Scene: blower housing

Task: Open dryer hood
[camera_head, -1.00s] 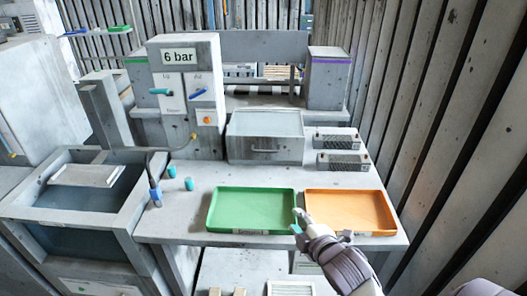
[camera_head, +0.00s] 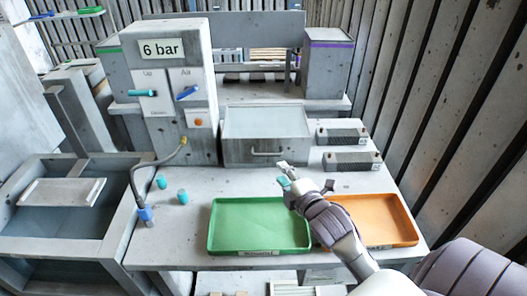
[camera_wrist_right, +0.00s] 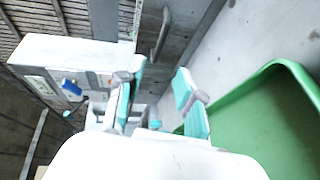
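The dryer hood (camera_head: 232,150) is a grey box with a pale glass-like top, at the middle back of the bench in the head view. It is closed. Its bar handle (camera_head: 267,153) is on the front face; a grey bar that looks like this handle (camera_wrist_right: 162,35) shows at the top of the right wrist view. My right gripper (camera_head: 285,176) is just in front of the handle, slightly right, and apart from it. In the right wrist view its teal-padded fingers (camera_wrist_right: 160,97) are spread with nothing between them. My left gripper is not in view.
A green tray (camera_head: 225,242) and an orange tray (camera_head: 405,232) lie under and beside my right arm. Two dark ribbed blocks (camera_head: 342,135) stand right of the hood. The 6 bar panel (camera_head: 160,75), a hose and two teal cylinders (camera_head: 182,197) are left.

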